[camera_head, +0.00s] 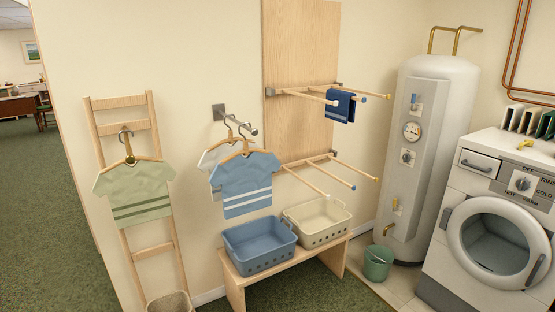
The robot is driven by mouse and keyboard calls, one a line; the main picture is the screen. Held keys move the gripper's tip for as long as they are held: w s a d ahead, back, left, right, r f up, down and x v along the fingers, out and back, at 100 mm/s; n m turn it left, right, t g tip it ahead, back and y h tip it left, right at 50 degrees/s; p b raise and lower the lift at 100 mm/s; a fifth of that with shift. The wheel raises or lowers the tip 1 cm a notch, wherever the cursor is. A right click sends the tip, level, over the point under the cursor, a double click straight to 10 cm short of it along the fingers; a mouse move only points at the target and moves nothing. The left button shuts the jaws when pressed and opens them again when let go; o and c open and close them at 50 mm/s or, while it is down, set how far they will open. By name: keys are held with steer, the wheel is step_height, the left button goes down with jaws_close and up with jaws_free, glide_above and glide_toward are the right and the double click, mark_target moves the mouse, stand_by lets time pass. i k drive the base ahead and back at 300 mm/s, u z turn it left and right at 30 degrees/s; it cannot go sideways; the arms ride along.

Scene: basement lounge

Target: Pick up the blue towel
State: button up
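The blue towel (341,105) is dark blue with a pale stripe near its lower edge. It hangs folded over a rod of the upper wooden drying rack (306,94), at the upper middle of the head view. It hangs free of the lower rack below it. Part of its back layer is hidden behind the front layer. My gripper is not in view.
A lower rack (318,175) juts out beneath. A bench holds a blue basket (259,246) and a cream basket (317,222). Shirts hang at left. A water heater (425,150), green bucket (378,262) and washing machine (495,235) stand right. Green carpet lies open at left.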

mark_target(345, 112)
steer(key=u, duration=0.55)
steer(key=i, duration=1.3)
steer(key=u, duration=0.35)
